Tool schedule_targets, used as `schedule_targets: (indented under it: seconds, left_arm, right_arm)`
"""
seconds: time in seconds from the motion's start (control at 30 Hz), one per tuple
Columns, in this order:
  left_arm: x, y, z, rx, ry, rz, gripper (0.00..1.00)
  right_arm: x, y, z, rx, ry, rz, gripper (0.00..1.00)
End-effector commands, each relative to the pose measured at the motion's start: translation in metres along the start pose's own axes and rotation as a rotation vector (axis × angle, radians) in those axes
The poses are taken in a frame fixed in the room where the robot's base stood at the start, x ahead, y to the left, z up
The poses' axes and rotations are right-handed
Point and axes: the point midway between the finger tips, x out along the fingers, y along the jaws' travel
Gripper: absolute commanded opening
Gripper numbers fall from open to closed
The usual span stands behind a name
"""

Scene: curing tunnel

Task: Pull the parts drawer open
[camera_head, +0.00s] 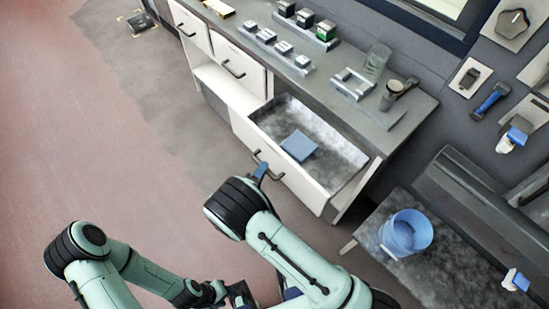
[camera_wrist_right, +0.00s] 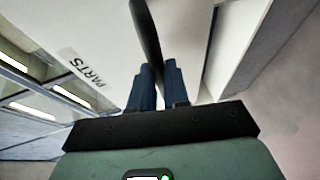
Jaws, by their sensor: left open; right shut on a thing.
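The parts drawer (camera_head: 317,193) is pulled out of the grey-topped cabinet, and its open tray shows a blue flat item (camera_head: 299,146) inside. Its dark bar handle (camera_head: 268,166) is on the white front, and the handle also shows in the right wrist view (camera_wrist_right: 146,30). My right gripper (camera_head: 261,171) is at the handle, with its blue fingers (camera_wrist_right: 159,82) shut around the bar. A "PARTS" label (camera_wrist_right: 87,69) is on the drawer front. My left gripper (camera_head: 240,293) is low in the head view, away from the drawer, open and partly hidden.
Two shut drawers (camera_head: 238,67) are further along the cabinet. Small blocks, a glass (camera_head: 377,59) and a tool holder stand on the worktop (camera_head: 340,62). A blue bucket (camera_head: 408,232) stands on a low surface at right.

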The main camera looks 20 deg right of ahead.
Motion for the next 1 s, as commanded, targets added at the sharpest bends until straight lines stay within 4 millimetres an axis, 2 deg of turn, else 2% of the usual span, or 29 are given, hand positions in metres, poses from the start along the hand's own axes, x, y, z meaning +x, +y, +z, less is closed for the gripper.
schedule_targets:
  seconds: [0.1, 0.23, 0.67, 0.7, 0.77, 1.0]
  left_arm:
    - [-0.002, 0.001, 0.000, 0.000, 0.001, 0.000, 0.43]
    - [-0.003, 0.001, 0.000, 0.001, 0.001, 0.000, 0.43]
    - [-0.003, 0.001, 0.000, 0.001, 0.001, 0.000, 0.43]
    - [-0.003, 0.001, 0.000, 0.001, 0.001, 0.000, 0.43]
    - [-0.003, 0.001, 0.000, 0.001, 0.001, 0.000, 0.43]
    - [-0.003, 0.001, 0.000, 0.001, 0.001, 0.000, 0.43]
  right_arm:
    - [-0.013, -0.002, -0.006, 0.000, 0.001, 0.000, 0.00]
    - [-0.021, -0.004, -0.009, 0.000, 0.001, 0.000, 0.00]
    - [-0.024, -0.005, -0.010, -0.001, 0.000, 0.000, 0.00]
    - [-0.024, -0.005, -0.010, -0.001, 0.000, 0.000, 0.19]
    - [-0.024, -0.005, -0.010, 0.000, 0.000, 0.000, 0.38]
    - [-0.024, -0.005, -0.010, 0.000, 0.000, 0.000, 0.41]
